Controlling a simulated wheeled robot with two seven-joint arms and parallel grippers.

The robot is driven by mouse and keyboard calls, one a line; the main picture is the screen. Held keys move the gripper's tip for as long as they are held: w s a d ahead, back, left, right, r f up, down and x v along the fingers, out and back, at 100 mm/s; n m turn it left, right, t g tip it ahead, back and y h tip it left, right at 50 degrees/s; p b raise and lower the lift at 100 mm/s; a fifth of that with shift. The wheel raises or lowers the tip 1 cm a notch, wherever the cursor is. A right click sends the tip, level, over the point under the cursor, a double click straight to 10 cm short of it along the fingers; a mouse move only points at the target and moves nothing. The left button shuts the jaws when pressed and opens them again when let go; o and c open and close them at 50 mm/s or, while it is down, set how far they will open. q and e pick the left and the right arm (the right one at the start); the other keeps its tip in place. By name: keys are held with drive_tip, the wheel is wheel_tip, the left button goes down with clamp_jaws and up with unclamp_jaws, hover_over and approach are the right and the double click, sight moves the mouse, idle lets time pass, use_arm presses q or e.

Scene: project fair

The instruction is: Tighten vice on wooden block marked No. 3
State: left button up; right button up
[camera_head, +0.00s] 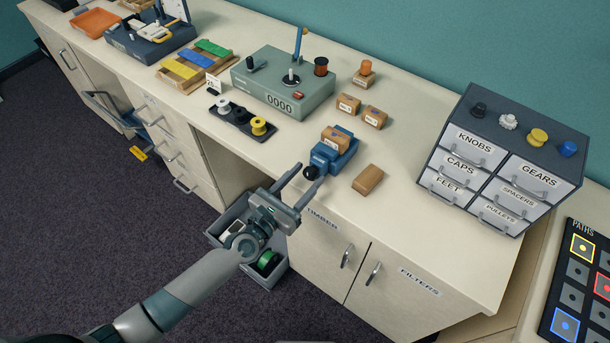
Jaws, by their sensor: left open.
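The blue vice (325,157) stands near the front edge of the counter, with a wooden block (336,139) between or on its jaws. A dark round knob (311,173) is on the vice's near end. The mark on the block is too small to read. My left gripper (308,178) is open. Its fingers reach up from the counter's front edge to either side of the knob; whether they touch it I cannot tell. Two more labelled blocks (348,103) (374,117) lie behind the vice, and a plain-looking block (367,180) lies to its right. My right gripper is not in view.
A grey-green winding machine (283,86) and a dark spool tray (242,121) stand left of the vice. A grey drawer cabinet (505,150) stands on the right. Counter right of the plain block is clear.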

use_arm(q)
drive_tip(key=shift+w, duration=0.1)
drive_tip(key=c, duration=1)
drive_tip(key=shift+m, duration=0.4)
